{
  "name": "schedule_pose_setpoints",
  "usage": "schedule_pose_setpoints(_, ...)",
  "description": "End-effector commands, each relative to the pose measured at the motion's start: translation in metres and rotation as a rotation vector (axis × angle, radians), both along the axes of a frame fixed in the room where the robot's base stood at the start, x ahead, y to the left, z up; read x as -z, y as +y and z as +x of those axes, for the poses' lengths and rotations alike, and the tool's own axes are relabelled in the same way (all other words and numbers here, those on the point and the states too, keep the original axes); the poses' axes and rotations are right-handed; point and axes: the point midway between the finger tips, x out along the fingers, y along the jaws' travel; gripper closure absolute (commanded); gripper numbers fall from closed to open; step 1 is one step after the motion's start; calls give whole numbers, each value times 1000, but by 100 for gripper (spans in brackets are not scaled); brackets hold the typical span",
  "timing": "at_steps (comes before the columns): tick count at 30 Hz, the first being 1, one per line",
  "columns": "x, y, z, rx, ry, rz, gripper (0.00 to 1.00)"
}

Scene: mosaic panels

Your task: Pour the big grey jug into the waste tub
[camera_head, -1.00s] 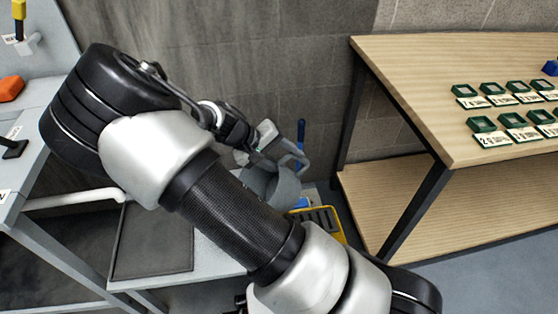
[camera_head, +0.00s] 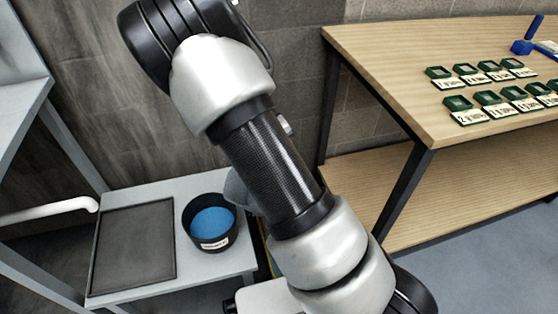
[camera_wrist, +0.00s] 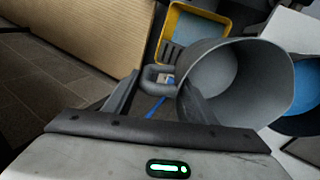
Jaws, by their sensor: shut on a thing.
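The big grey jug (camera_wrist: 240,85) fills the right of the wrist view, its wide mouth facing the camera. My gripper (camera_wrist: 159,78) is shut on its handle. In the head view my arm hides the gripper and most of the jug; a grey sliver of the jug (camera_head: 236,190) shows left of the arm. A black tub (camera_head: 209,238) with a pale label and blue inside, apparently the waste tub, stands on the low grey table just left of that sliver. In the wrist view its blue inside (camera_wrist: 297,88) shows partly behind the jug. I cannot tell what the jug holds.
A dark flat tray (camera_head: 135,250) lies left of the tub on the low table (camera_head: 190,284). A yellow container (camera_wrist: 220,19) stands beyond the jug in the wrist view. A wooden bench (camera_head: 385,90) with several green-framed labelled pieces stands at the right.

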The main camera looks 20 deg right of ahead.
Motion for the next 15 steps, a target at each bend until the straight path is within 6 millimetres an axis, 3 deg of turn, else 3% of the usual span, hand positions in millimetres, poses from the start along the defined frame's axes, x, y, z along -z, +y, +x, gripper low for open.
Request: schedule_pose_setpoints(15,37,-21,3,3,24,125,100)
